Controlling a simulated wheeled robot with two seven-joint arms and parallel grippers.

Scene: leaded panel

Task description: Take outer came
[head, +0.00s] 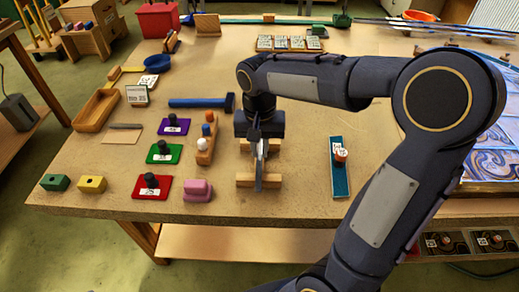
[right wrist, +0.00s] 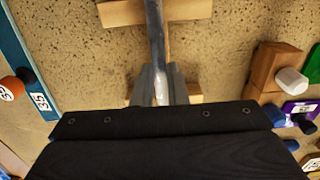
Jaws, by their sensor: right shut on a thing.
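The outer came (head: 259,178) is a thin grey metal strip over small wooden rest blocks (head: 246,181) near the table's front edge. It also shows in the right wrist view (right wrist: 154,30), running from the top edge down between my fingers. My right gripper (head: 257,148) points down over the rests and is shut on the came; its fingers show in the right wrist view (right wrist: 158,88). I cannot tell whether the came still touches the blocks. The arm hides part of the strip's far end. My left gripper is not in view.
A blue strip with an orange-topped peg (head: 340,180) lies to the right. Purple, green and red plates (head: 152,187) with black knobs, a wooden peg holder (head: 206,145) and a pink block (head: 198,190) are on the left. A blue hammer (head: 202,102) lies behind. A patterned glass panel (head: 492,130) is far right.

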